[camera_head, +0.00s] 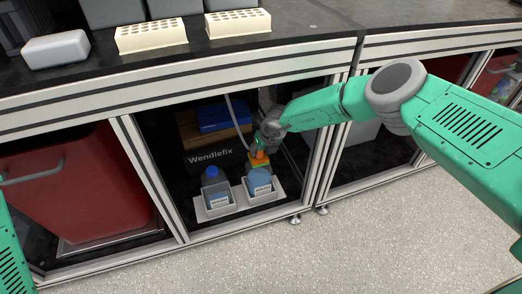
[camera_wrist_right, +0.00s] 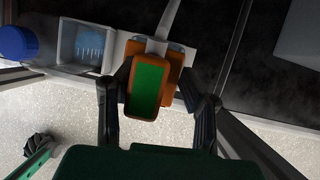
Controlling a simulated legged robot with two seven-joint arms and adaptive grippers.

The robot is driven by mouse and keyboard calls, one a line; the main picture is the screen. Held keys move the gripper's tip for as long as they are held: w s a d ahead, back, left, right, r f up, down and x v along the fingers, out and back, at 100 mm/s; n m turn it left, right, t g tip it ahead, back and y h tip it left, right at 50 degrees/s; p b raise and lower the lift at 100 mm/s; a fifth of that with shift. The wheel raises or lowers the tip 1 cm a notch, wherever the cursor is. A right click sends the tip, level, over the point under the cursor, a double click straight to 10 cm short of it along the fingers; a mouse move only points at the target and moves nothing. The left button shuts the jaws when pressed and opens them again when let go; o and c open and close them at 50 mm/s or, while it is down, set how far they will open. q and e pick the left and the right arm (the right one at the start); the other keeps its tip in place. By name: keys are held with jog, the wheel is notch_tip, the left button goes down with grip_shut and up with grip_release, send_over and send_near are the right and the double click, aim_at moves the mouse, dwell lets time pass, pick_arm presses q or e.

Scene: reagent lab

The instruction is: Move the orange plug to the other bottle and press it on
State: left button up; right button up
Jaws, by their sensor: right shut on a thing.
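The orange plug (camera_head: 259,158) with a green face is held between the fingers of my right gripper (camera_head: 262,147). It shows large in the right wrist view (camera_wrist_right: 152,88), with a pale hose running up from it. In the head view the plug is just above and behind the right bottle (camera_head: 259,181); I cannot tell whether they touch. The left bottle (camera_head: 215,190) is blue with a blue cap (camera_head: 211,172). Its cap also shows at the left of the right wrist view (camera_wrist_right: 16,43). Both bottles stand in white trays (camera_head: 228,211).
The bottles are in an open cabinet bay with metal frame posts (camera_head: 150,180) at its sides. A Wendlefix box (camera_head: 212,158) and a blue box (camera_head: 222,117) are behind. A red bin (camera_head: 75,190) fills the bay to the left. The floor (camera_head: 360,240) in front is clear.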

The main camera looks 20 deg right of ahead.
jog(key=shift+s+d+f, duration=0.1)
jog(key=shift+s+f, duration=0.05)
jog(key=shift+f, duration=0.15)
jog(key=o, duration=1.3)
jog(key=shift+f, duration=0.1)
